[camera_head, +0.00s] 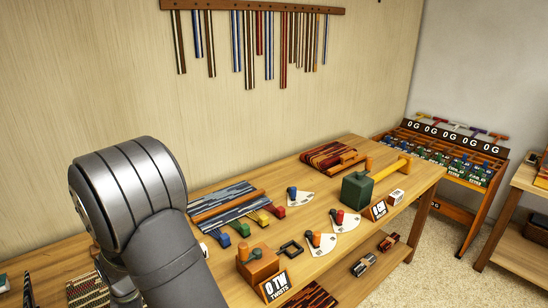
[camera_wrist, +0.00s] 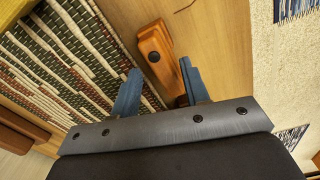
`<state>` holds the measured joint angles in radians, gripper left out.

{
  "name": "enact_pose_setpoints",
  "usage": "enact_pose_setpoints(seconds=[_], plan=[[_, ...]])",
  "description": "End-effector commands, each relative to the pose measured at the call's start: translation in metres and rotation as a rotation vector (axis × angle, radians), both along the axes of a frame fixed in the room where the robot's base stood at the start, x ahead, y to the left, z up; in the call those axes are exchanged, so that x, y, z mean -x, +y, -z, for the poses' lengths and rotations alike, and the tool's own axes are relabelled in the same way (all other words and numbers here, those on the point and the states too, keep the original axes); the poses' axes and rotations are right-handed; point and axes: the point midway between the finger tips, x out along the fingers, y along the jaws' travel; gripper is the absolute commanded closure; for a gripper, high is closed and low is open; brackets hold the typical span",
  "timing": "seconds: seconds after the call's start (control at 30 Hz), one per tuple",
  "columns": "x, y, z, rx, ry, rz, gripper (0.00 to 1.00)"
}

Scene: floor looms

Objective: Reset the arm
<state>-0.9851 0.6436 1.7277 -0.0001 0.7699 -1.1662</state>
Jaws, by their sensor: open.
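My gripper (camera_wrist: 159,72) shows in the wrist view, with its two blue fingers spread apart and nothing held between them. Beyond the fingertips lies an orange wooden piece (camera_wrist: 154,50) with a dark round spot, on a wooden surface. The right finger covers part of that surface near the piece's lower end. I cannot tell the height of the fingers above it. In the head view my grey arm fills the lower left, and the gripper itself is out of sight.
A green and cream woven piece (camera_wrist: 65,50) lies left of the fingers. In the head view, the long table (camera_head: 325,260) bears a green block (camera_head: 356,190), an orange block (camera_head: 257,264), fan-shaped cards and a blue-grey woven piece (camera_head: 225,203). A rack (camera_head: 450,160) stands at the right.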

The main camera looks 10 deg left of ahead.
Motion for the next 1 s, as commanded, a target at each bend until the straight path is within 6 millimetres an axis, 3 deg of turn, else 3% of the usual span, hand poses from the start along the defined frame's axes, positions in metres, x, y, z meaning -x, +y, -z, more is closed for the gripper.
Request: enact_pose_setpoints(seconds=[0.3,0.67,0.97,1.0], plan=[[-0.0034,0.0016,-0.0001,0.000,0.000,0.163,0.58],[-0.0038,0.0022,-0.0004,0.000,0.000,0.184,0.58],[-0.0037,0.0020,-0.0004,0.000,0.000,0.183,0.00],[-0.0036,0.0021,-0.0006,0.000,0.000,0.183,0.00]])
